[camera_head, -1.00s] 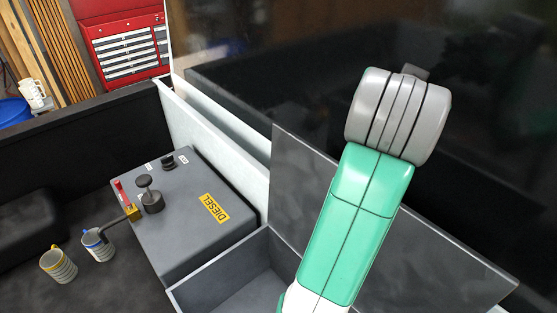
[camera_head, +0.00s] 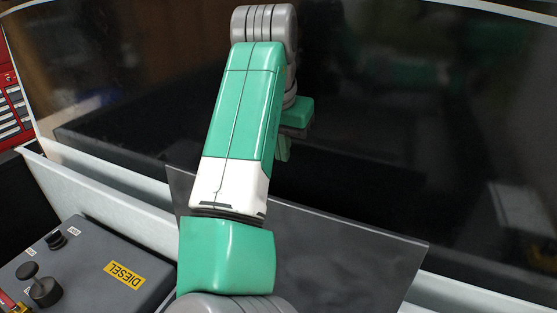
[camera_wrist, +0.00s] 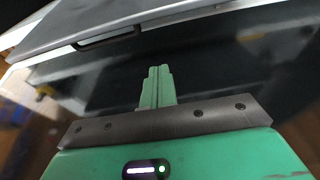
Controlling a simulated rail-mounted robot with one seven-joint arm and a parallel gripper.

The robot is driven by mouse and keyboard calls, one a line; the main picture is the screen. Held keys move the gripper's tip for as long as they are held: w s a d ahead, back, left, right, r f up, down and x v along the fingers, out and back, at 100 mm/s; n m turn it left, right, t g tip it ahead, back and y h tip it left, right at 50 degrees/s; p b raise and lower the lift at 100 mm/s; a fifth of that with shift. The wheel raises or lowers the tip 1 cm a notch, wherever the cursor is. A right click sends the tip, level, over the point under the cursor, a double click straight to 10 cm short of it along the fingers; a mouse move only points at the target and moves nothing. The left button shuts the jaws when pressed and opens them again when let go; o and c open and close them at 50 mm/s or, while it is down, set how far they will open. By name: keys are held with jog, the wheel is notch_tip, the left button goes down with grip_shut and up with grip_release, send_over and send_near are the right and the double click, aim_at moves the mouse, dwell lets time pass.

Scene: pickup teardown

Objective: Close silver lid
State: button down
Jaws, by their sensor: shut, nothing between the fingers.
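The silver lid (camera_head: 345,255) is a flat grey panel standing raised and tilted open, behind and to the right of the grey diesel tank. My arm crosses in front of its left part. In the wrist view, a grey panel with a dark handle-like slot, seemingly the lid (camera_wrist: 150,12), lies across the top left. My gripper (camera_wrist: 157,88) is shut and empty, its green fingers together and apart from the panel. In the head view, my gripper is mostly hidden behind my arm, above and beyond the lid.
The diesel tank (camera_head: 85,268) with black knobs and a yellow label is at the lower left. A pale side wall (camera_head: 105,208) runs behind it. A large dark glossy surface (camera_head: 420,110) fills the back. A red tool cabinet (camera_head: 12,110) shows at the left edge.

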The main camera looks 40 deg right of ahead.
notch_tip(320, 180, down, 7)
jog(key=a+p, duration=0.2)
jog(key=shift+s+f, duration=0.2)
jog(key=shift+s, duration=0.15)
